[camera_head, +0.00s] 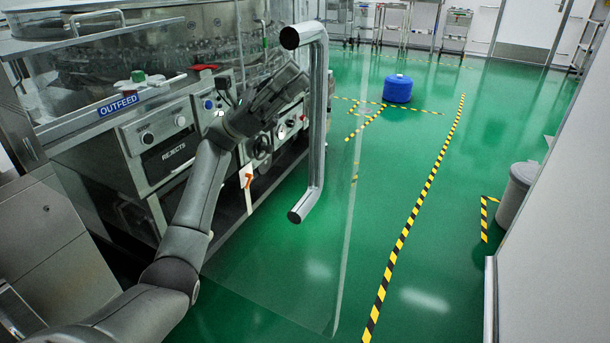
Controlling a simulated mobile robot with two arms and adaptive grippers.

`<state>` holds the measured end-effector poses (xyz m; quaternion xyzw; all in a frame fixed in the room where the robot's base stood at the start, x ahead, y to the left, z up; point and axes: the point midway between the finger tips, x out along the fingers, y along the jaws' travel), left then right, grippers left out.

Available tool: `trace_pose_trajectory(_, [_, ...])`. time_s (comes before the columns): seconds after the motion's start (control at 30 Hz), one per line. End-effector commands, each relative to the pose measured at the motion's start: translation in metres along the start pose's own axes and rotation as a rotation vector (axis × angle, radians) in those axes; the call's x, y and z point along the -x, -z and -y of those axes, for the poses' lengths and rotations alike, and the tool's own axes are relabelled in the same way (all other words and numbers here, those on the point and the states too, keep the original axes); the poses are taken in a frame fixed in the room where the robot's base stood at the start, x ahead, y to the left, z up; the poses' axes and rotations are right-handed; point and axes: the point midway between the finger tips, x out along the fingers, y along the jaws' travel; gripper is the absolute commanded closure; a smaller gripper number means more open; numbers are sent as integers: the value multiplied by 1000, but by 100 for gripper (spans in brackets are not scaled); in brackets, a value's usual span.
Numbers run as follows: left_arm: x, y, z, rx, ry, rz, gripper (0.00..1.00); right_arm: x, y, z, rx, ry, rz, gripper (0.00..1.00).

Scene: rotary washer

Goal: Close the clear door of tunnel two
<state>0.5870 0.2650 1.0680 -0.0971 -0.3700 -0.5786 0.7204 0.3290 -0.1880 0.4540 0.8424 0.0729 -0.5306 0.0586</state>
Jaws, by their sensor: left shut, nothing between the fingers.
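The clear door (325,255) is a see-through panel standing out over the green floor, with its lower edge and right edge faintly visible. Its long silver handle (318,120) stands upright in the middle of the view, with round ends at top and bottom. My left gripper (292,84) is shut and empty. It is just left of the handle's upper part, pointing up and right. I cannot tell whether it touches the door or the handle. The door's hinge side is hard to make out. My right gripper is not in view.
The washer (165,140) with its OUTFEED label (118,104), REJECTS panel and knobs stands at left behind my arm. A blue drum (397,89) stands farther back. A grey bin (516,192) is at right. The striped floor between is clear.

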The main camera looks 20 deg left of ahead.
Motion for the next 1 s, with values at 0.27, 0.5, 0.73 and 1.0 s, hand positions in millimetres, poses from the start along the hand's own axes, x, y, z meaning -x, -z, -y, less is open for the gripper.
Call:
trace_pose_trajectory(0.27, [-16, -67, 106, -786, 601, -110, 100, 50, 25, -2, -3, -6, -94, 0])
trace_pose_trajectory(0.5, [-10, -79, 133, -1011, 785, -138, 100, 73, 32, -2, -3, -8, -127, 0])
trace_pose_trajectory(0.73, [-29, -67, 148, -1017, 793, -135, 100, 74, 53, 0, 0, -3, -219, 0])
trace_pose_trajectory(1.0, [-72, -40, 179, -1016, 793, -132, 100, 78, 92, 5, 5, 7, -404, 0])
